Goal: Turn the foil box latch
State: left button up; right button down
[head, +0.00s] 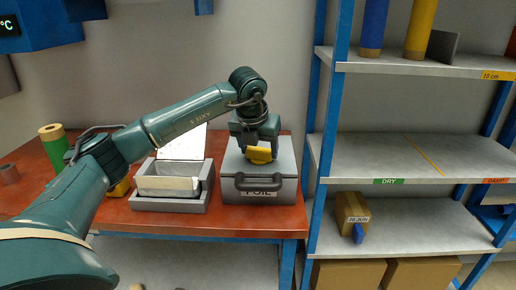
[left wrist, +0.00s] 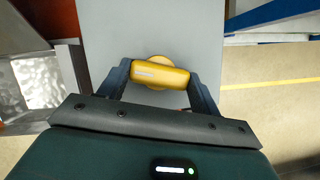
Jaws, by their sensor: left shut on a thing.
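The foil box (head: 286,190) is a grey lidded box with a dark handle and a "FOIL" label, standing on the red bench. Its yellow latch (head: 259,155) sits on top of the lid. In the left wrist view the latch (left wrist: 158,74) is a yellow bar on a round yellow base, lying crosswise between the fingers. My left gripper (head: 257,146) is above the lid, with its fingers (left wrist: 160,84) shut on the latch from both ends. The lid looks closed. My right gripper is in neither view.
An open grey tray box (head: 170,205) stands left of the foil box, with a white panel behind it. A green roll (head: 54,148) stands at the bench's left. A blue-framed shelf rack (head: 420,150) stands close on the right.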

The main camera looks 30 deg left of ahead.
pick_arm(q)
jog(key=shift+w+d+n+y, duration=0.1)
jog(key=shift+n+y, duration=0.5)
jog(key=shift+n, duration=0.9)
jog(key=o, duration=1)
jog(key=v, duration=1.3)
jog(key=shift+w+r, duration=0.25)
jog(key=shift+f+g, duration=0.1)
jog(key=shift+g, duration=0.2)
